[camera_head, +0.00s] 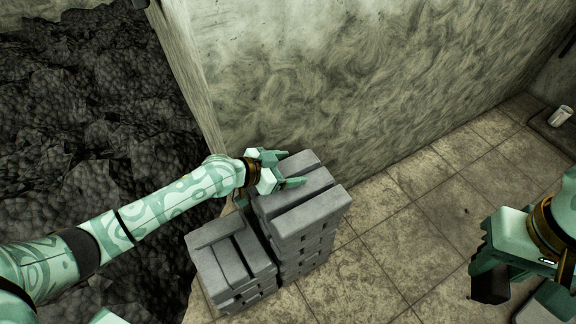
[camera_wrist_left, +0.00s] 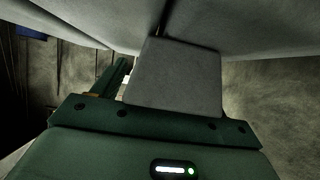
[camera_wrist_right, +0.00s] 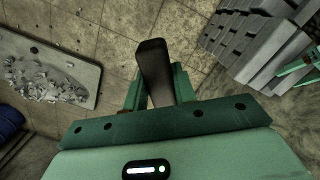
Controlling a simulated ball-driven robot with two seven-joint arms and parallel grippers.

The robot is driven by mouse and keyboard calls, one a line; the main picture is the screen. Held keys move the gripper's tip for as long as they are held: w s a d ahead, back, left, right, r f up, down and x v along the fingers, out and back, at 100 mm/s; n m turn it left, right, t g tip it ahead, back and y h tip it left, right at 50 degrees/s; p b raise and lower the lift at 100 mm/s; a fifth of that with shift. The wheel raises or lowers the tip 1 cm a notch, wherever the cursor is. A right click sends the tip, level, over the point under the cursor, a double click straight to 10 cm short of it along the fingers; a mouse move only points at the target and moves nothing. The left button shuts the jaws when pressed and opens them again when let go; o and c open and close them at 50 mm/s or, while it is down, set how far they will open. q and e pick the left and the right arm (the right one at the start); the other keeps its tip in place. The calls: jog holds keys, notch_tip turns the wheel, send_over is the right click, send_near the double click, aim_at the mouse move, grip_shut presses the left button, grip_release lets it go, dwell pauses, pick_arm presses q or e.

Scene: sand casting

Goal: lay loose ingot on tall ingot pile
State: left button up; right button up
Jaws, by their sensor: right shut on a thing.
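The tall ingot pile (camera_head: 312,217) stands on the floor against the wall, with grey ingots lying side by side on its top. My left gripper (camera_head: 282,169) is at the near left end of the top layer, its fingers apart on either side of an ingot (camera_head: 312,182). The left wrist view shows an ingot's end face (camera_wrist_left: 175,75) close before the palm, hiding one finger. I cannot tell whether this is the loose ingot. My right gripper (camera_head: 490,283) is far right of the pile; the right wrist view shows it shut on a dark, elongated thing (camera_wrist_right: 153,68).
A shorter ingot pile (camera_head: 233,262) stands close on the left of the tall one. Dark lumpy material (camera_head: 85,100) fills the area at left behind a wall edge. A board with pale fragments (camera_wrist_right: 50,75) shows in the right wrist view. Tiled floor (camera_head: 400,215) right of the piles is clear.

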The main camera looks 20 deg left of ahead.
pick_arm(q)
jog(key=p+v, duration=0.4)
jog(key=v, duration=0.7)
jog(key=shift+r, duration=0.2)
pick_arm(e)
jog(key=shift+t, duration=0.3)
jog(key=r, duration=0.6)
jog(key=shift+s, duration=0.35)
pick_arm(q)
jog(key=shift+s+a, duration=0.25)
jog(key=shift+s, duration=0.1)
pick_arm(e)
jog(key=shift+r, duration=0.1)
